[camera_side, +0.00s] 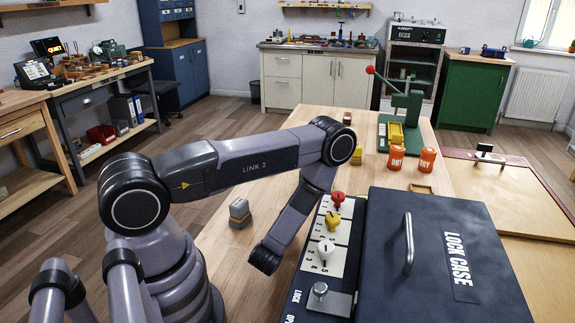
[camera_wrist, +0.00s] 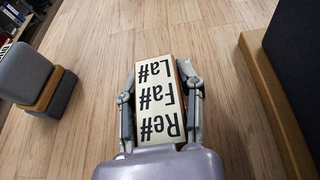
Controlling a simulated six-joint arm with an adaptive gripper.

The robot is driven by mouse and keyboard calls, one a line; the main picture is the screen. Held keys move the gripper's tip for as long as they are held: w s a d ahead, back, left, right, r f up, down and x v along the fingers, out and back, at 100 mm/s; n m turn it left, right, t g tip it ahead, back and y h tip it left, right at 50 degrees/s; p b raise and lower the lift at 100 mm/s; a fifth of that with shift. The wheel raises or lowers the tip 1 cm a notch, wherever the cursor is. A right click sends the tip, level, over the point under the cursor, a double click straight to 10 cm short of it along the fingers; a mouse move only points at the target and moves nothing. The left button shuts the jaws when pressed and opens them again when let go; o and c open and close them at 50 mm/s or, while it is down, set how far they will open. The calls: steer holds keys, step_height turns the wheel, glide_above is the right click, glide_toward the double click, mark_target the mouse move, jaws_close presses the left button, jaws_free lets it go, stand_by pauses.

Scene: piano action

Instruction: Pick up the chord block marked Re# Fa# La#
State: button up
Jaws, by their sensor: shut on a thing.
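The chord block (camera_wrist: 160,105) has a cream top face marked Re# Fa# La# in black, upside down in the wrist view. My gripper (camera_wrist: 158,88) is shut on it, with one finger along each long side. The wood tabletop shows around the block; I cannot tell whether the block touches the table or is lifted. In the side view my arm reaches down left of the lock case, and the gripper and block do not show there.
A grey block with a tan band (camera_side: 239,212) stands on the table to the left; it also shows in the wrist view (camera_wrist: 45,85). The dark lock case (camera_side: 470,235) and its lever panel (camera_side: 325,250) stand to the right. Orange cans (camera_side: 427,160) are farther back.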

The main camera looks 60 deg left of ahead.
jaws_close()
